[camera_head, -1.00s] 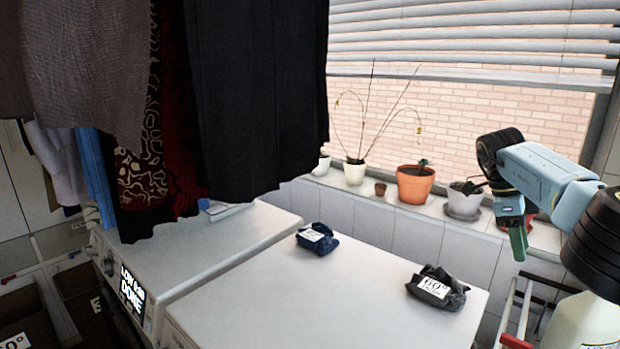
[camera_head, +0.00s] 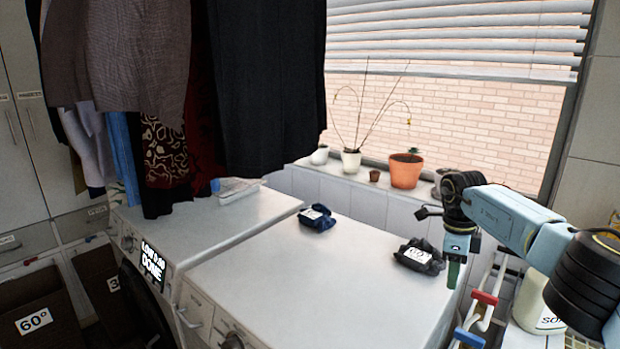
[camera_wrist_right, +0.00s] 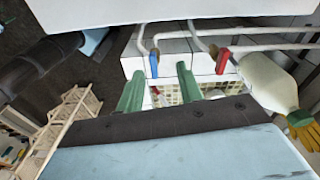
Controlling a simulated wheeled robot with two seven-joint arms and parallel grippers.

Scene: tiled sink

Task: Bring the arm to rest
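My right arm comes in from the right in the head view. Its gripper (camera_head: 454,272) points down beside the right edge of the front white machine, near the dark cloth bundle. In the right wrist view the two green fingers of this gripper (camera_wrist_right: 160,70) stand apart with nothing between them. Beyond them are hose ends with a blue and a red valve handle. My left gripper shows in neither view.
A dark bundle (camera_head: 419,257) and a blue bundle (camera_head: 317,218), both labelled, lie on the white machine top (camera_head: 310,275). Clothes (camera_head: 262,85) hang at left. Pots, including an orange one (camera_head: 405,171), line the sill. A white bottle (camera_head: 536,303) stands at right.

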